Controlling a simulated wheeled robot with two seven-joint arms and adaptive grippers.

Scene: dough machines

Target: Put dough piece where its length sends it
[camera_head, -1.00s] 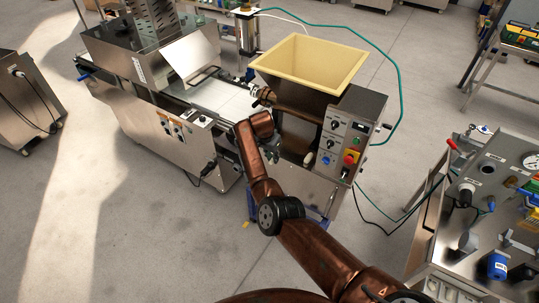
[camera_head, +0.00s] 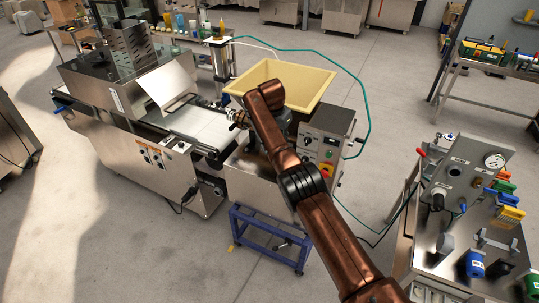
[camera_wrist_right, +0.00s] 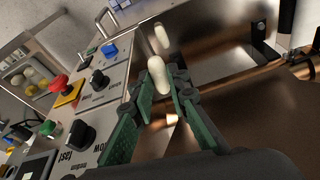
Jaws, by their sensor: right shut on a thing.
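A short pale dough piece (camera_wrist_right: 158,76) with rounded ends is held upright between the green-padded fingers of my right gripper (camera_wrist_right: 160,92) in the right wrist view. A second pale oblong shape (camera_wrist_right: 161,38) shows just beyond it against shiny steel; I cannot tell whether it is a reflection or another piece. My left gripper is not in view.
The machine's control panel (camera_wrist_right: 95,85), with knobs and a red stop button (camera_wrist_right: 59,84), is close to the right gripper. A conveyor belt (camera_head: 200,125) runs to the left of the hopper. A gauge bench (camera_head: 460,220) stands at right. Open floor lies left and front.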

